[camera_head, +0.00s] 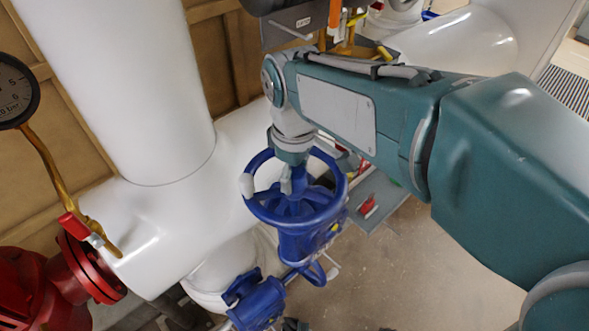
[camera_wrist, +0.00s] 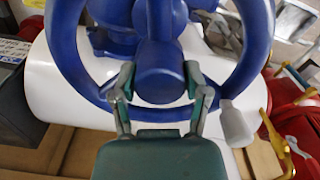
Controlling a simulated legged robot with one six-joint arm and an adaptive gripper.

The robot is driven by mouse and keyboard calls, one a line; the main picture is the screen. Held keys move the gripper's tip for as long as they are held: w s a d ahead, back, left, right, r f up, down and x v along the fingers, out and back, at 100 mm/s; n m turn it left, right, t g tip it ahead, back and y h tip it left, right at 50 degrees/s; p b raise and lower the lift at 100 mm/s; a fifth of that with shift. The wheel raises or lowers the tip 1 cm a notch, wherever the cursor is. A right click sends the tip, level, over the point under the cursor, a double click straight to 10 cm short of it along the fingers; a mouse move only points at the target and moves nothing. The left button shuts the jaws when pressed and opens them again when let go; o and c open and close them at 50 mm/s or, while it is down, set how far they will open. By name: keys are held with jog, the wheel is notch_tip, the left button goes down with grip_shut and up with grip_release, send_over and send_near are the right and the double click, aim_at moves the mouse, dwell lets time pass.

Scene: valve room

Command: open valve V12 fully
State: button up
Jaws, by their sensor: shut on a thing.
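A blue handwheel (camera_head: 338,203) sits on a blue valve body (camera_head: 305,245) in the middle of the head view. I cannot read a V12 label on it. A pale grey crank knob (camera_head: 247,185) stands on its rim at the left; the knob also shows at the lower right of the wheel in the wrist view (camera_wrist: 236,123). My gripper (camera_head: 289,184) comes down over the wheel's centre. In the wrist view its two fingers (camera_wrist: 158,78) straddle the round blue hub (camera_wrist: 160,88) and are shut on it. The hub's far side is hidden.
A large white pipe (camera_head: 125,80) stands left of the wheel. A pressure gauge (camera_head: 14,92) and a red-handled small valve (camera_head: 75,226) are at the far left, above a red flange (camera_head: 92,268). Bare floor (camera_head: 420,270) lies to the right, below my arm.

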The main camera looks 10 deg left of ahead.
jog(key=n, duration=0.6)
jog(key=shift+n, duration=0.4)
jog(key=n, duration=0.7)
jog(key=o, duration=1.3)
jog(key=shift+c, duration=0.2)
jog(key=shift+r, duration=0.1)
jog(key=shift+r, duration=3.2)
